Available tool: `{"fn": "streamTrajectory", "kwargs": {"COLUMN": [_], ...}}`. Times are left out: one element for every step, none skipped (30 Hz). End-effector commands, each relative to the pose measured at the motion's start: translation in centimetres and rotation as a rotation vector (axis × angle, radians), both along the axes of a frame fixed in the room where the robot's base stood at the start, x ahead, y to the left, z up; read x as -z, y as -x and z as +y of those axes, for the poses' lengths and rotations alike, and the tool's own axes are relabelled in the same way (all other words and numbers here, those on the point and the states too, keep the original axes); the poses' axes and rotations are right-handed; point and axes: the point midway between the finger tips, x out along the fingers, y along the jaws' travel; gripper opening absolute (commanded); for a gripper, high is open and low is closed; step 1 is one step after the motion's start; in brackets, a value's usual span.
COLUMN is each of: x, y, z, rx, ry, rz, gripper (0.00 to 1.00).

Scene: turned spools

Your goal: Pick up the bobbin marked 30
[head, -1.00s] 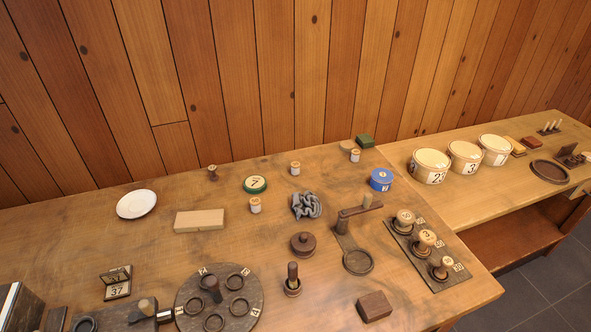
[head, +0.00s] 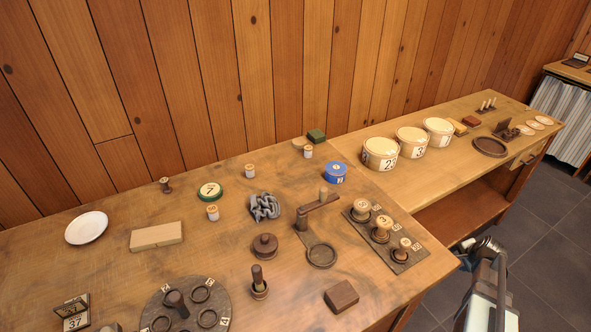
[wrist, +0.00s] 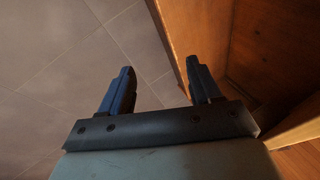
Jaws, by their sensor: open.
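Three small pale bobbins with orange-brown tops stand upright on the wooden table in the head view: one near the middle (head: 212,213), one farther back (head: 249,171) and one at the back right (head: 307,152). Their marks are too small to read, so I cannot tell which is 30. My gripper (wrist: 159,66) is open and empty in the wrist view, pointing down past wooden furniture toward the grey floor. In the head view my arm shows at the lower right, off the table's front edge and well apart from the bobbins.
Near the bobbins are a green-rimmed disc marked 7 (head: 209,191), a crumpled grey cloth (head: 264,207), a blue tin (head: 335,172) and a pale block (head: 156,237). A dark board with several knobbed spools (head: 402,257) lies at the right. White tubs (head: 380,154) stand beyond.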

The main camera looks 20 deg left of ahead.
Motion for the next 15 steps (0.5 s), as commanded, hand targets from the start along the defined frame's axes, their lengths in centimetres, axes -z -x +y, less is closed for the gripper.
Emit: {"fn": "streamTrajectory", "kwargs": {"x": [-2.0, -3.2, -4.6, -5.8, -6.9, -8.4, -9.5, -10.7, -12.1, -13.2, -14.3, -15.8, -16.9, -18.1, -19.6], "y": [-1.6, -2.4, -3.4, -4.2, -4.9, -5.8, -6.5, -7.1, -7.9, -8.4, -9.0, -9.7, -10.1, -10.6, -11.2], "z": [0.7, 1.2, 1.8, 2.2, 2.7, 3.3, 3.8, 4.3, 5.0, 5.5, 6.0, 6.8, 7.3, 7.9, 8.7], "rx": [0.018, 0.031, 0.048, 0.060, 0.072, 0.088, 0.099, 0.110, 0.123, 0.133, 0.143, 0.155, 0.163, 0.171, 0.182], "ry": [-0.012, -0.024, -0.039, -0.052, -0.064, -0.081, -0.095, -0.108, -0.127, -0.142, -0.157, -0.178, -0.195, -0.210, -0.235], "rz": [-0.038, -0.058, -0.085, -0.104, -0.124, -0.150, -0.170, -0.188, -0.211, -0.229, -0.246, -0.269, -0.285, -0.301, -0.322], "gripper": [0.63, 0.63, 0.63, 0.63, 0.63, 0.63, 0.63, 0.63, 0.63, 0.63, 0.63, 0.63, 0.63, 0.63, 0.63]}}
